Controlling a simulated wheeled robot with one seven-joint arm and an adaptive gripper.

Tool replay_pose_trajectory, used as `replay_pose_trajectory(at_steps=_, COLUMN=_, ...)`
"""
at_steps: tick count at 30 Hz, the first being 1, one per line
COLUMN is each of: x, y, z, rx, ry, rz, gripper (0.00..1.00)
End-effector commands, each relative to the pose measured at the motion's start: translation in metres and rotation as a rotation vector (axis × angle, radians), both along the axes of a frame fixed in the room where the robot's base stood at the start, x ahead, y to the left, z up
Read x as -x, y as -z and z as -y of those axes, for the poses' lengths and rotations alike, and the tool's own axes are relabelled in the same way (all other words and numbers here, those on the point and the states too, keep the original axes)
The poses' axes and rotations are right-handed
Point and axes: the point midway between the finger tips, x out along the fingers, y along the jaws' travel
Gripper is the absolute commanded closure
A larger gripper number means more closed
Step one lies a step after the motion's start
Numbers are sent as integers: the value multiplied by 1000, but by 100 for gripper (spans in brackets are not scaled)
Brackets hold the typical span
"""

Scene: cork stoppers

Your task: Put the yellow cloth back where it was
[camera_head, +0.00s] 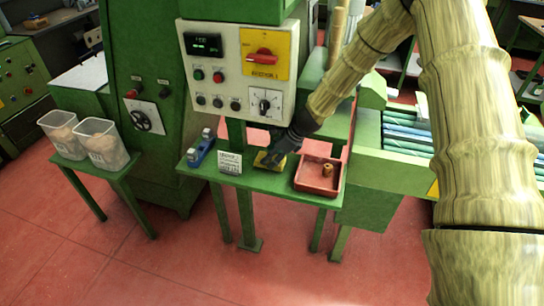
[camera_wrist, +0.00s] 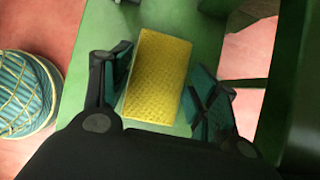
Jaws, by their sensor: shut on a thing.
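The yellow cloth (camera_wrist: 158,78) is a folded, textured rectangle between the two dark fingers of my gripper (camera_wrist: 163,84) in the wrist view. The fingers are shut on it from its left and right sides. In the head view the cloth (camera_head: 262,160) shows partly behind my gripper (camera_head: 272,159), at the middle of the green shelf (camera_head: 270,183). The gripper hides part of it there. I cannot tell whether the cloth rests on the shelf or is just above it.
A white printed card (camera_head: 230,163) stands left of the cloth, with a blue object (camera_head: 202,148) farther left. A red tray (camera_head: 301,184) holding a cork stopper (camera_head: 327,169) is on the right. A control panel (camera_head: 237,70) rises above the shelf.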

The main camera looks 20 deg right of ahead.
Motion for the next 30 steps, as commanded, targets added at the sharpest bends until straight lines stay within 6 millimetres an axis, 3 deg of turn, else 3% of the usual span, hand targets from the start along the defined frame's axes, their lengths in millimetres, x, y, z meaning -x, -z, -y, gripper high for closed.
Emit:
replay_pose_trajectory(at_steps=4, x=2, y=12, z=-1, rx=-2, ry=1, rz=-3, gripper=59)
replay_pose_trajectory(at_steps=13, x=3, y=16, z=-1, rx=-1, ry=1, rz=-3, gripper=59)
replay_pose_trajectory(at_steps=14, x=3, y=17, z=-1, rx=-1, ry=1, rz=-3, gripper=35)
replay_pose_trajectory(at_steps=17, x=3, y=17, z=-1, rx=-1, ry=1, rz=-3, gripper=18)
replay_pose_trajectory(at_steps=30, x=3, y=12, z=0, rx=-1, ry=0, rz=-1, gripper=18)
